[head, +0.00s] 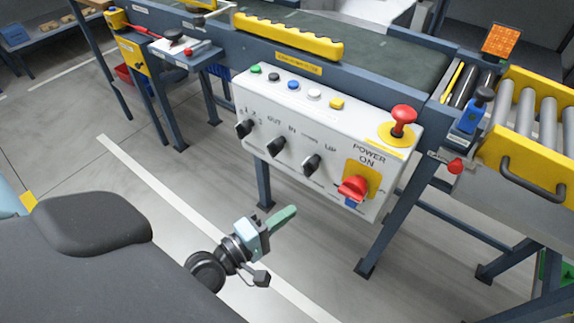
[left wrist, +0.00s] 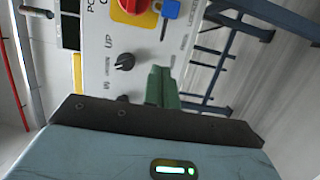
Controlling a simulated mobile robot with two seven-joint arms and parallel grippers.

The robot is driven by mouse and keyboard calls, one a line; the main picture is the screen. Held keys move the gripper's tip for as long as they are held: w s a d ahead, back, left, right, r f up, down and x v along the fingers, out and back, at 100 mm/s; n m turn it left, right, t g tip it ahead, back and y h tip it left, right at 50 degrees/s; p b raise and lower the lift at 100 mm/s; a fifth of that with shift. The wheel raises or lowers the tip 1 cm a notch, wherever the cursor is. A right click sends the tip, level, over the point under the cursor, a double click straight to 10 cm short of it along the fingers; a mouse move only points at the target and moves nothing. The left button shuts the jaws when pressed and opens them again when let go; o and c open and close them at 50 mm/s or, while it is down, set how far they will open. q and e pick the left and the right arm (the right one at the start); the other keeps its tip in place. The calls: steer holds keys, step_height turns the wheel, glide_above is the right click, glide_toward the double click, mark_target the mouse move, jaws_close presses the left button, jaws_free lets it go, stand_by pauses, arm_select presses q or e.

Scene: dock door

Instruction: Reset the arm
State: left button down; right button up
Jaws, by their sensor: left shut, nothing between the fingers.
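My left gripper (head: 284,218) has green fingers that are shut with nothing between them. It is held low in front of the white control box, apart from it, with floor behind it in the head view. In the left wrist view the green fingers (left wrist: 162,88) point toward the control panel (left wrist: 135,50), which appears turned on its side. My right gripper is not in view.
The control box (head: 300,125) carries a row of buttons, black knobs, a red power switch (head: 353,188) and a red mushroom button (head: 403,115). It is mounted on the front of a conveyor (head: 390,60) with blue legs. A roller section (head: 535,110) with a yellow frame stands right. Floor in front is clear.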

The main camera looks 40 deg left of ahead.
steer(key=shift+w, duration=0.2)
